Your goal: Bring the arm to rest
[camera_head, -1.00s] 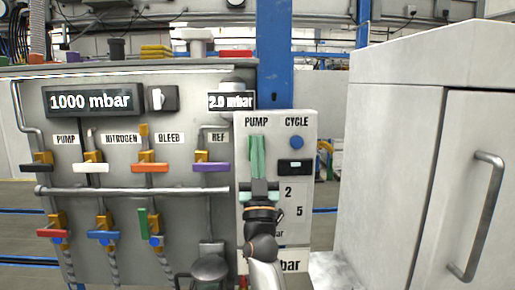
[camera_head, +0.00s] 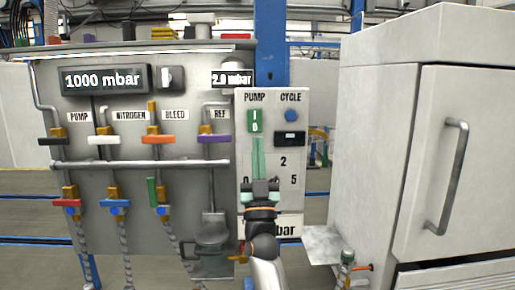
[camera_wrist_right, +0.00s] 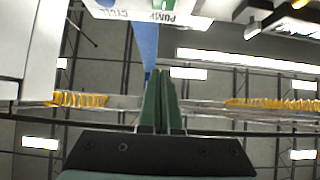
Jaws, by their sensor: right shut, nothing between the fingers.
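My right gripper (camera_head: 258,142) is in front of the pump and cycle control box (camera_head: 300,102), its arm coming up from the bottom of the head view. Its green fingers point upward, pressed together with nothing between them. The fingertips appear just below the green pump switch (camera_head: 254,121), and the fingers hide part of the box's dial face. In the right wrist view the closed fingers (camera_wrist_right: 160,78) point up, with the lettered panel (camera_wrist_right: 150,10) upside down at the top edge. I cannot tell the gap to the box. My left gripper is not in view.
A grey valve panel (camera_head: 110,225) with coloured handles and a 1000 mbar display (camera_head: 104,79) stands at left. A large pale cabinet (camera_head: 385,150) with a bar handle (camera_head: 448,175) stands at right. A small shelf (camera_head: 322,243) with a fitting sits between them.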

